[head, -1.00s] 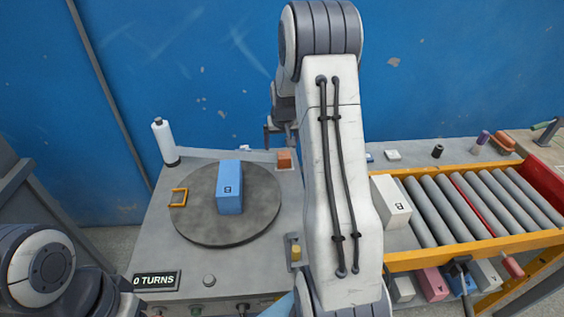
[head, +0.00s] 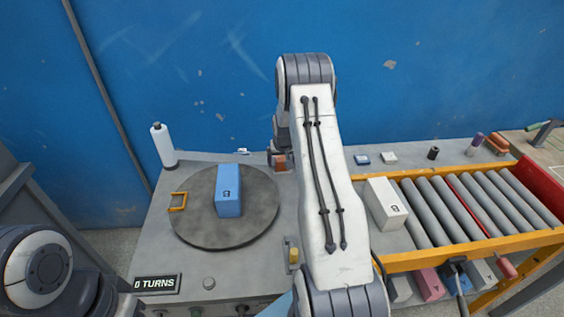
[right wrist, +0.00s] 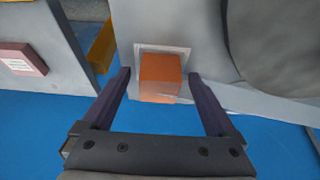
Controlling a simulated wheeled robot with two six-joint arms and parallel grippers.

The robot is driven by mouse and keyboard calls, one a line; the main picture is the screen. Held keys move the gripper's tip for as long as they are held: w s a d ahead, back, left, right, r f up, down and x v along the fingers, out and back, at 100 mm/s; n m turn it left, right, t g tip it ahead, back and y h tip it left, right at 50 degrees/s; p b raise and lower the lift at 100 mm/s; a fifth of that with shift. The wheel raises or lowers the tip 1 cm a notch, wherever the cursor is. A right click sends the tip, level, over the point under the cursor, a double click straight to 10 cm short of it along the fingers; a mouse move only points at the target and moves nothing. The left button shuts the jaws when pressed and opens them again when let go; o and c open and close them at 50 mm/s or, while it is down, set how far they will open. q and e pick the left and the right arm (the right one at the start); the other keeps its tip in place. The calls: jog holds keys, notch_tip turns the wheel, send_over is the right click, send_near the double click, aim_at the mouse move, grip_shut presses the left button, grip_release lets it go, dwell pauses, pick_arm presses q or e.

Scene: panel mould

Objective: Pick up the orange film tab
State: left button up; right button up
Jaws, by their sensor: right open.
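The orange film tab (right wrist: 160,72) is a small orange block on a pale square patch of the grey table, in the right wrist view. In the head view its orange face (head: 281,165) shows small at the table's back edge, partly covered by my right gripper (head: 279,157). In the right wrist view my right gripper (right wrist: 159,76) is open, one finger on each side of the tab, with gaps and no clear contact. The exact height of the fingertips is hard to tell. My left arm is at the lower left of the head view; its gripper is out of sight.
A blue box (head: 229,193) stands on the round turntable (head: 190,225), with a yellow-orange frame (head: 178,201) by its left rim. A white box (head: 385,203) and a roller conveyor (head: 470,210) are on the right.

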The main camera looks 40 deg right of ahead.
grip_shut()
